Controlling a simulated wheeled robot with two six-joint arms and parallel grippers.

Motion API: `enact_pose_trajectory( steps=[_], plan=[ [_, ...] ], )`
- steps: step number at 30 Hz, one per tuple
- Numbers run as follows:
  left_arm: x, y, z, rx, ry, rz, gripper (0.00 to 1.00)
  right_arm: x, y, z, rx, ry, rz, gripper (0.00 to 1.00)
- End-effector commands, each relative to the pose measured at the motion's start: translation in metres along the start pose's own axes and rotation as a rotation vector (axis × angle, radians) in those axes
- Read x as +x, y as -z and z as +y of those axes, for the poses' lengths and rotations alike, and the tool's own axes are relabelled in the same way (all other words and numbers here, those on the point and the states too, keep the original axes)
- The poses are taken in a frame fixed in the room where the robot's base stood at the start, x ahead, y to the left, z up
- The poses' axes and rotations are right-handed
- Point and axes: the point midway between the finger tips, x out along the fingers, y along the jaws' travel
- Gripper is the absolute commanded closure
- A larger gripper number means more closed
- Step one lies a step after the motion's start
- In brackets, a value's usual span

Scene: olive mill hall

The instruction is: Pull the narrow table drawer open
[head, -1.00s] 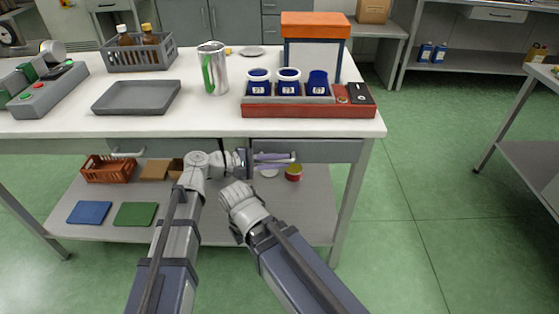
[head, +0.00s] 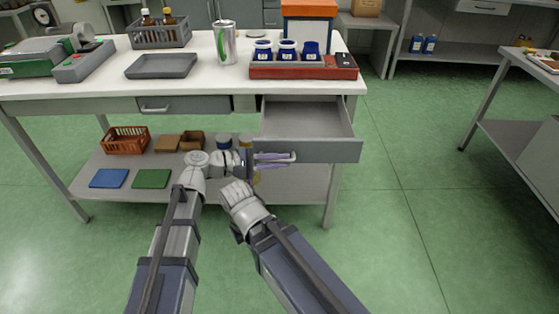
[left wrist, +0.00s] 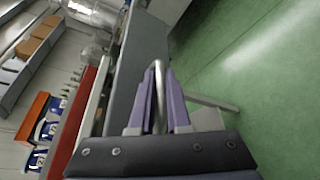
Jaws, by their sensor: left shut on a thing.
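The grey table drawer (head: 320,151) on the right stands pulled out from under the white-topped table, and its inside looks empty. My left gripper (head: 276,159) is at the drawer's front panel, its purple fingers shut on the handle. In the left wrist view the silver bar handle (left wrist: 159,92) stands between the two fingers of my left gripper (left wrist: 160,100), against the grey drawer front (left wrist: 141,60). My right arm reaches up from the bottom, and its wrist shows below the drawer; its fingers are not visible.
A second drawer (head: 184,104) to the left is closed. The lower shelf holds an orange basket (head: 126,140). The floor to the right is clear.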

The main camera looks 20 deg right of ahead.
Motion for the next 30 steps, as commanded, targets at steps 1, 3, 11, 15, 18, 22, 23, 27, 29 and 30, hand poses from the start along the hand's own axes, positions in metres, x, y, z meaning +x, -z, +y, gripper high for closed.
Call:
enact_pose_trajectory(
  steps=[1, 3, 11, 15, 18, 22, 23, 27, 29, 30],
  plan=[
    [0.000, 0.001, 0.001, 0.000, -0.002, 0.001, 1.00, 0.000, 0.000, 0.000, 0.000, 0.000, 0.000, 1.00],
    [0.000, 0.001, 0.001, 0.000, -0.002, 0.001, 1.00, 0.000, 0.000, 0.000, 0.000, 0.000, 0.000, 1.00],
    [0.000, 0.001, 0.001, -0.001, -0.002, 0.001, 0.78, 0.000, 0.000, 0.000, 0.000, 0.000, 0.000, 1.00],
    [0.000, 0.000, 0.001, -0.001, -0.002, 0.001, 0.73, 0.000, 0.000, 0.000, 0.000, 0.000, 0.000, 1.00],
    [0.000, 0.000, 0.001, -0.001, -0.002, 0.000, 0.73, 0.000, 0.000, 0.000, 0.000, 0.000, 0.000, 1.00],
    [-0.005, 0.000, 0.001, -0.001, -0.003, 0.002, 0.73, -0.002, 0.000, 0.000, 0.000, 0.000, 0.000, 1.00],
    [-0.009, 0.000, 0.001, -0.001, -0.003, 0.002, 0.73, -0.003, 0.000, 0.000, 0.000, 0.000, 0.000, 1.00],
    [-0.031, -0.001, 0.002, -0.001, -0.004, 0.003, 0.73, -0.009, 0.000, 0.001, 0.000, 0.001, 0.000, 1.00],
    [-0.041, -0.001, 0.002, -0.001, -0.004, 0.004, 0.73, -0.011, -0.001, 0.001, 0.001, 0.002, 0.000, 1.00],
    [-0.048, -0.001, 0.002, -0.001, -0.004, 0.003, 0.73, -0.012, -0.001, 0.001, 0.001, 0.002, 0.000, 1.00]
  ],
)
